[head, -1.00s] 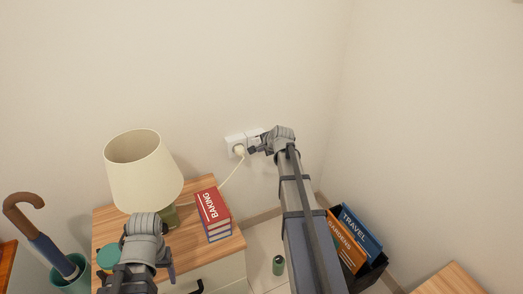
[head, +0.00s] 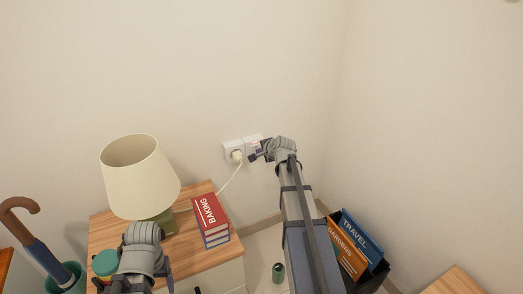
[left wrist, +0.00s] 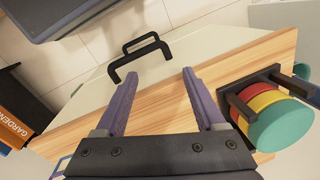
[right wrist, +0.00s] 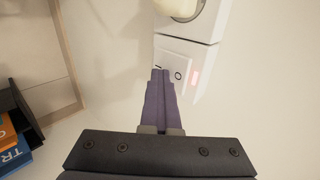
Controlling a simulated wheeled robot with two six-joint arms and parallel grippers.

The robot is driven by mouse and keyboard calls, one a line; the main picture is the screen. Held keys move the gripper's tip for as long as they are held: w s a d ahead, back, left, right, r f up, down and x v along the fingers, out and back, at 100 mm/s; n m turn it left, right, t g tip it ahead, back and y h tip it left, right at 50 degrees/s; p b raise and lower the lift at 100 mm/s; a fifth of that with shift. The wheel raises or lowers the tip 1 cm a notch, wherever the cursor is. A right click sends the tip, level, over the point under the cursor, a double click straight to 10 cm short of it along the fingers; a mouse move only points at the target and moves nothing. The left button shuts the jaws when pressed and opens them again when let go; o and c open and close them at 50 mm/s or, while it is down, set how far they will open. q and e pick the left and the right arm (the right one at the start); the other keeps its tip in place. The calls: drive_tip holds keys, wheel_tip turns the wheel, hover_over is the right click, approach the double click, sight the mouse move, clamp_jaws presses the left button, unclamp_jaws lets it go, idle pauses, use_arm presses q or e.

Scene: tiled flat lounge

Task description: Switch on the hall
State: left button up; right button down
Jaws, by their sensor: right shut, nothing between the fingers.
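A white wall switch (right wrist: 178,55) with I and O marks sits beside a socket (right wrist: 181,8). A small red light (right wrist: 194,78) shows on its plate. In the head view the switch (head: 253,142) is partly behind my right gripper (head: 254,157). My right gripper (right wrist: 160,72) is shut and empty, its tips at the switch's marked edge; I cannot tell whether they touch. A cream-shaded lamp (head: 140,175) stands on the cabinet. A white plug (head: 237,156) with a cord is in the socket. My left gripper (left wrist: 172,76) is open and empty above the cabinet front.
An umbrella (head: 35,250) stands far left. A box of books (head: 350,245) and a green can (head: 278,272) are on the floor.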

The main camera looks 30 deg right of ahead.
use_arm(q)
drive_tip(key=shift+s+a+f+p, duration=0.1)
drive_tip(key=shift+s+p, duration=0.2)
use_arm(e)
drive_tip(key=shift+w+a+f, duration=0.15)
drive_tip(key=shift+w+a, duration=0.15)
drive_tip(key=shift+a, duration=0.15)
use_arm(q)
drive_tip(key=shift+w+r+p, duration=0.1)
drive_tip(key=shift+r+p, duration=0.35)
drive_tip(key=shift+p, duration=0.1)
drive_tip(key=r+p, duration=0.1)
drive_tip(key=d+r+p, duration=0.1)
drive_tip(key=r+p, duration=0.2)
drive_tip(key=shift+s+d+r, duration=0.15)
drive_tip(key=shift+s+d, duration=0.1)
drive_tip(key=shift+s, duration=0.15)
use_arm(e)
drive_tip(key=v, duration=0.8)
drive_tip(key=shift+s+d, duration=0.25)
drive_tip(key=shift+d, duration=0.2)
